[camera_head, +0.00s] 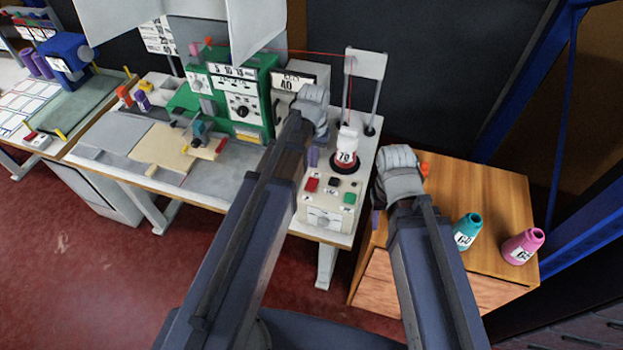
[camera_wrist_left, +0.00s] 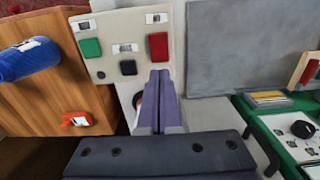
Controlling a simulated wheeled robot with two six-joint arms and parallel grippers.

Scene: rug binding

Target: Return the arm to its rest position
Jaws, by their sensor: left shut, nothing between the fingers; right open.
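My left gripper (camera_head: 313,157) is over the machine's white control panel (camera_head: 325,215), above and behind its red button (camera_head: 312,185). In the left wrist view its two purple-grey fingers (camera_wrist_left: 160,100) are shut against each other with nothing between them. The panel's red (camera_wrist_left: 158,46), black (camera_wrist_left: 128,67) and green (camera_wrist_left: 91,47) buttons show beyond the fingertips. My right gripper (camera_head: 376,222) is at the left edge of the wooden cabinet (camera_head: 490,180). It is open; the wrist hides most of its fingers.
Teal (camera_head: 467,230) and pink (camera_head: 523,245) cones stand on the cabinet. A small orange object (camera_wrist_left: 76,119) lies there too. The green machine (camera_head: 240,95) rises to the left.

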